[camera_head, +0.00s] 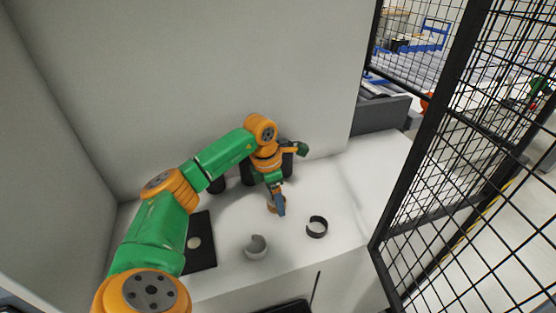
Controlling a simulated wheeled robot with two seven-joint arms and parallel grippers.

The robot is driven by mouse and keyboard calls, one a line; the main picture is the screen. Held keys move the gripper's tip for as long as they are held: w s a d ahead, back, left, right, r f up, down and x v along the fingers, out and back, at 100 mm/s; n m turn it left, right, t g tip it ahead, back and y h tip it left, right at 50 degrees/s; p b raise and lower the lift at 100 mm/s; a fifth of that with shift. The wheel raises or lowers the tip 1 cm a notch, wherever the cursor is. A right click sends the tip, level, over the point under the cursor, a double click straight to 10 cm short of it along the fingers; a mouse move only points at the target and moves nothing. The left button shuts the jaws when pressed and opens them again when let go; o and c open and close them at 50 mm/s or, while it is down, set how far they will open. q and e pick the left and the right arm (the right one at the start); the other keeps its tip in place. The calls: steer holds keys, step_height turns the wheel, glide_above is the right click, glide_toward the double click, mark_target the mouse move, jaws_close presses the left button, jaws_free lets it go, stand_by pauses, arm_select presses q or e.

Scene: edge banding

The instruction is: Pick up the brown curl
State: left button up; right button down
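My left arm, green and orange, reaches in from the left over the white table. Its gripper (280,207) points down near the middle of the table, with a blue-grey finger showing. A small brown patch, apparently the brown curl (270,205), shows right beside the fingertips and is partly hidden by them. I cannot tell whether the fingers are open or closed on it. My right gripper is not in view.
A black curl (317,228) and a light grey curl (256,247) stand on the white table (345,190) in front. A dark plate (202,256) with a pale disc (194,242) lies left. Dark cylinders (217,185) stand behind the arm. A black mesh fence (440,160) borders the right.

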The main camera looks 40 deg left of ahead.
arm_select(q)
steer(key=shift+s+d+r, duration=0.1)
steer(key=c, duration=0.7)
steer(key=shift+c, duration=1.4)
